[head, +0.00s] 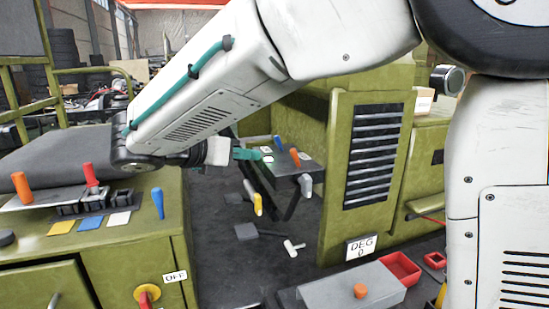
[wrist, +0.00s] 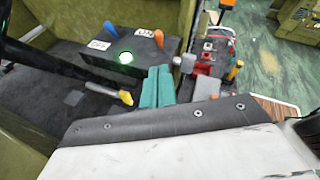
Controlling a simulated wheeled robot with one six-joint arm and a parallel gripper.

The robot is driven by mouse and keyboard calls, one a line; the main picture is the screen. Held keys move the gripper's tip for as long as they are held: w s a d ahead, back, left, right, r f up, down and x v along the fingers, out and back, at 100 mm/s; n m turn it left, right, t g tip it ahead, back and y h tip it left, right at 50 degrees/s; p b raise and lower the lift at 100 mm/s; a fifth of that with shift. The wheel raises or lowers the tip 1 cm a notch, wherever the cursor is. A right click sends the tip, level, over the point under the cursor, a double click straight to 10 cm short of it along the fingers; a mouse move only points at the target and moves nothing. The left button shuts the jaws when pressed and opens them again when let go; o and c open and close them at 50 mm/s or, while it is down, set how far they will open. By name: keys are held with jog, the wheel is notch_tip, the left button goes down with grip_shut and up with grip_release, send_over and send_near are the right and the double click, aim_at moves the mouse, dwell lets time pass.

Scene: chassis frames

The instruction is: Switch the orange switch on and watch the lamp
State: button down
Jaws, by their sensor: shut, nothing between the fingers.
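An orange lever switch (head: 295,157) stands on a dark panel (head: 313,170) in the head view, with a blue lever (head: 277,141) beside it. A round lamp (wrist: 126,58) on the panel top looks bright with a green tint. My gripper (head: 245,154) is left of the levers in the head view, apart from the orange one. Its teal fingers (wrist: 157,88) are shut and empty.
A yellow handle (wrist: 126,97) sticks out below the panel. A green cabinet with a louvred front (head: 373,155) stands right of it. The left bench carries another orange lever (head: 20,185), a red lever (head: 89,174) and a blue lever (head: 158,203). A grey box with an orange knob (head: 361,290) is in front.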

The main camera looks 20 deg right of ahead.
aim_at(294, 159)
jog(key=x, duration=1)
jog(key=shift+a, duration=0.1)
jog(key=shift+r, duration=0.15)
